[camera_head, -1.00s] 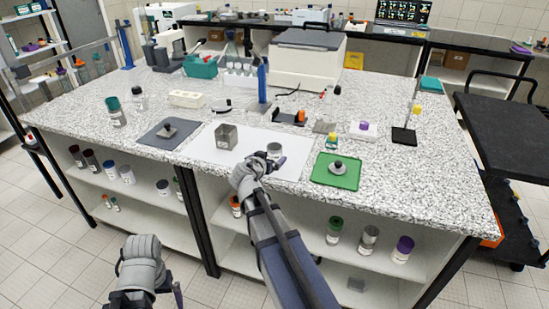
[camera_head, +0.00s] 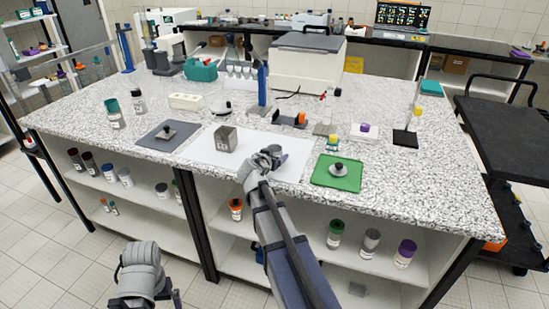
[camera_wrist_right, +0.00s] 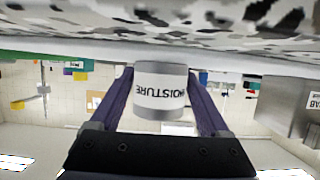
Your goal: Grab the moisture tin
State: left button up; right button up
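The moisture tin (camera_wrist_right: 160,90) is a short grey cylinder with a white label reading MOISTURE, seen upside down in the right wrist view. In the head view the tin (camera_head: 275,149) stands at the front of the white mat (camera_head: 204,151), partly hidden by my right gripper (camera_head: 268,158). In the right wrist view the two dark fingers of my right gripper (camera_wrist_right: 160,82) stand on either side of the tin, apparently open around it. My left gripper (camera_head: 172,299) hangs low at the bottom left, away from the counter; its opening does not show clearly.
A grey metal block (camera_head: 225,140) stands on the mat left of the tin. A dark mat (camera_head: 152,138) lies left. Shelves are below the counter.

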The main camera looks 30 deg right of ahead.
jog(key=c, duration=1)
notch_tip(320, 180, up, 10)
jog(key=p, duration=1)
